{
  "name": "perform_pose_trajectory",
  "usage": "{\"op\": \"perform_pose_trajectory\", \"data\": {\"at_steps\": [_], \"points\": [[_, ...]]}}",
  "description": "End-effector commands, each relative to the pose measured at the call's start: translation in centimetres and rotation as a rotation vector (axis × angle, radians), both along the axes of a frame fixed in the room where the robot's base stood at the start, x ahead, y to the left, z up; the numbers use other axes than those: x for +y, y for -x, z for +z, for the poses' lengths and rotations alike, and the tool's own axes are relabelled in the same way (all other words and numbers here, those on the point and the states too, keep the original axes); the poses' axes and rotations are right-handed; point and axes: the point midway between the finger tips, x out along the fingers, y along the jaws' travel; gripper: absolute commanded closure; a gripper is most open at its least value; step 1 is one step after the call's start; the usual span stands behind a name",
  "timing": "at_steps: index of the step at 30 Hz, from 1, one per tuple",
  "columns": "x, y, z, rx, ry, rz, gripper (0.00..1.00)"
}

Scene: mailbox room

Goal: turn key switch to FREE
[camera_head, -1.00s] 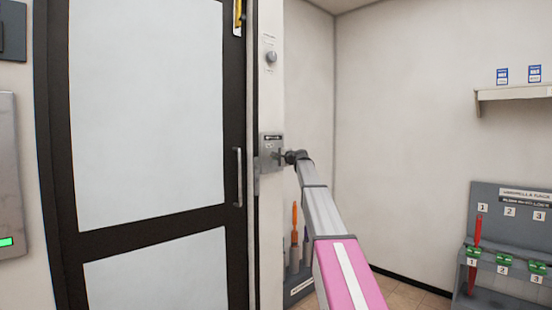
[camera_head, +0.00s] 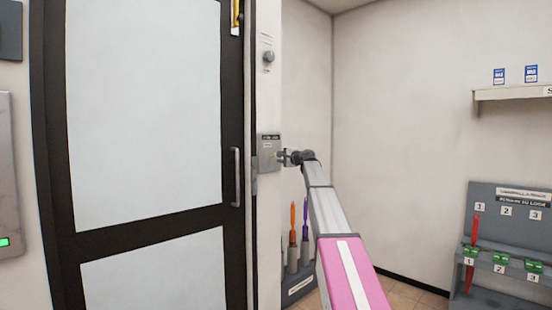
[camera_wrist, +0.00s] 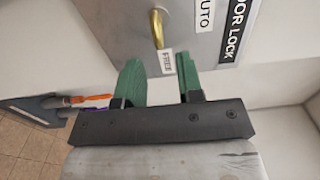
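The key switch is a grey metal plate (camera_head: 269,152) on the white wall post beside the door. In the wrist view the plate (camera_wrist: 205,50) carries the labels AUTO, FREE (camera_wrist: 167,61) and DOOR LOCK, and a brass key (camera_wrist: 157,28) stands out of it, its end beside the FREE label. My gripper (camera_head: 284,157) is close in front of the plate at its right side. In the wrist view my gripper (camera_wrist: 160,72) has its two green fingers apart with nothing between them. The key lies just beyond the fingertips and looks clear of them.
A glazed door (camera_head: 145,120) with a vertical handle (camera_head: 236,177) stands left of the switch. A round knob (camera_head: 268,57) is on the post above it. An umbrella stand (camera_head: 298,285) is below my arm. A numbered umbrella rack (camera_head: 510,235) stands at right.

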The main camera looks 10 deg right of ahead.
Motion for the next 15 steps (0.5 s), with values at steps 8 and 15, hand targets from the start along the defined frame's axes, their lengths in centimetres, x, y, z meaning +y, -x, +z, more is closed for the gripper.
{"op": "perform_pose_trajectory", "data": {"at_steps": [8,15], "points": [[-2.8,4.0,-0.1,0.001,-0.001,-0.001,0.66],[-3.3,4.5,0.0,0.001,-0.001,0.000,0.66]]}}
